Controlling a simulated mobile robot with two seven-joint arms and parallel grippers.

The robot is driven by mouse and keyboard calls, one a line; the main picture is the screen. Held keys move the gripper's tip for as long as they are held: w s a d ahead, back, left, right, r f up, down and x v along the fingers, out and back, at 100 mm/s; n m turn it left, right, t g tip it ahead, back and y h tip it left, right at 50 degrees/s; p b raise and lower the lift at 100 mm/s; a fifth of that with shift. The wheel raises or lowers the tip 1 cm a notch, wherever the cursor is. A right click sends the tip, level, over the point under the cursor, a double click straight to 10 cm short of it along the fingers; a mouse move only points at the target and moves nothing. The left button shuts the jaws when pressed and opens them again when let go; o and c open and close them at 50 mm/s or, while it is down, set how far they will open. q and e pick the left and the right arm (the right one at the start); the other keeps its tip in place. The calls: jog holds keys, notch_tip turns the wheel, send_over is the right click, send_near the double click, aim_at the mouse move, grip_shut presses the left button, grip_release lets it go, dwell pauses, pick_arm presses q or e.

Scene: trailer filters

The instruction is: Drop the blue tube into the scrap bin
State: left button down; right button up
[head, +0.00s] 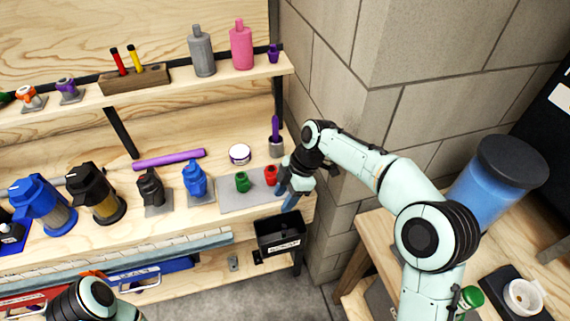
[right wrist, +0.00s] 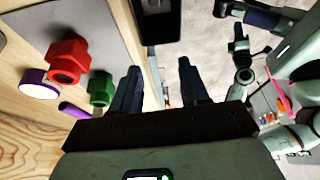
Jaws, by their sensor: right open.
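My right gripper (head: 292,190) is at the right end of the workbench, beside the grey mat and above the black bin. Its two dark blue fingers stand apart in the right wrist view (right wrist: 156,88), with nothing held between them. The black bin (head: 281,234), with a white label too small to read, hangs at the bench's front edge; I take it as the scrap bin. A black shape at the top of the right wrist view (right wrist: 158,20) looks like it. I cannot make out a separate blue tube. The bin's inside is dark. My left gripper is out of view.
A green fitting (head: 242,182) and a red fitting (head: 270,176) stand on the grey mat (head: 232,204). A purple tube (head: 169,159) lies farther back. A round tin (head: 240,154) and several blue and black devices stand nearby. A block wall (head: 345,130) rises close behind my right arm.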

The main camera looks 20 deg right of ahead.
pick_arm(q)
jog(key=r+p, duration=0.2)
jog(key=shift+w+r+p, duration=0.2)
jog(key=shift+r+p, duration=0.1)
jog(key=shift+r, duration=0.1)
pick_arm(e)
notch_tip(320, 180, up, 14)
jog(key=shift+f, duration=0.25)
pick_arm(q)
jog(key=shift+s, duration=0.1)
